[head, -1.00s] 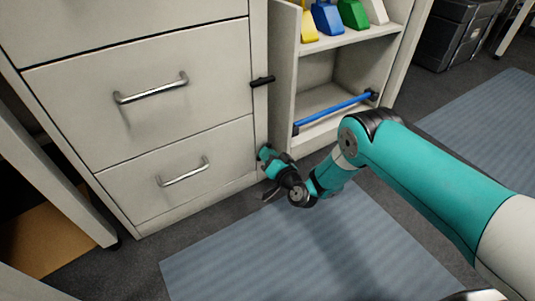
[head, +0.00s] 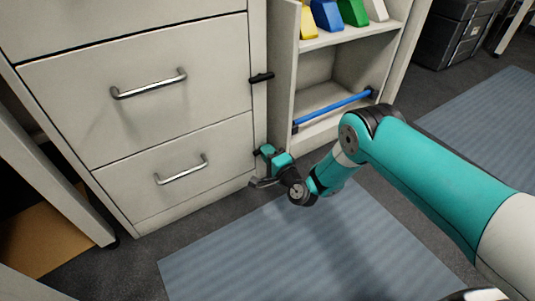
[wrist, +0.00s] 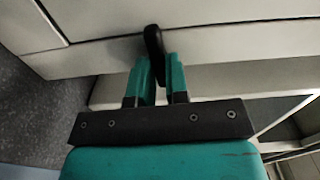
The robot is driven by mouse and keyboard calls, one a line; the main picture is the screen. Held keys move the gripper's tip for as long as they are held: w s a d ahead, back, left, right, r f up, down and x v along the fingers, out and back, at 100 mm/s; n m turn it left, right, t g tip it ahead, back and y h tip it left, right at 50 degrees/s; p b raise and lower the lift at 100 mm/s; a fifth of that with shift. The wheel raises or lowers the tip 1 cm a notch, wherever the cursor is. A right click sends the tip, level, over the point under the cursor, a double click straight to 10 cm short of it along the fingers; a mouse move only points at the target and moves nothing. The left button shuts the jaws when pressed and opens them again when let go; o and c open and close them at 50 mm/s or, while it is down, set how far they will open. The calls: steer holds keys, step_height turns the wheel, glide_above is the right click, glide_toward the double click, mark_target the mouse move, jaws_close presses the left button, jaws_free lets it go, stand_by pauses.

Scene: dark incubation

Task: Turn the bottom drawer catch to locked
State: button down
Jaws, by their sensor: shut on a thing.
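The bottom drawer catch (wrist: 153,40) is a small black lever on the pale cabinet frame at the right edge of the bottom drawer (head: 140,180). In the wrist view it points down the picture with a slight tilt, its lower end between my fingertips. My gripper (wrist: 160,66) is shut on it. In the head view my teal gripper (head: 264,153) is against the frame and hides most of this catch, so its angle is hard to judge there. The bottom drawer looks closed, with a metal bar handle (head: 181,169).
A second black catch (head: 262,77) lies about level beside the drawer above (head: 60,90). An open shelf unit (head: 289,70) with a blue bar (head: 335,110) and coloured bottles stands to the right. A blue-grey mat (head: 310,250) lies on clear floor in front.

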steer(key=shift+s+a+m, duration=0.1)
steer(key=shift+a+m, duration=0.05)
steer(key=shift+m, duration=0.25)
steer(key=c, duration=1.1)
jaws_free()
steer(key=shift+p+v, duration=8.7)
steer(key=shift+p, duration=1.35)
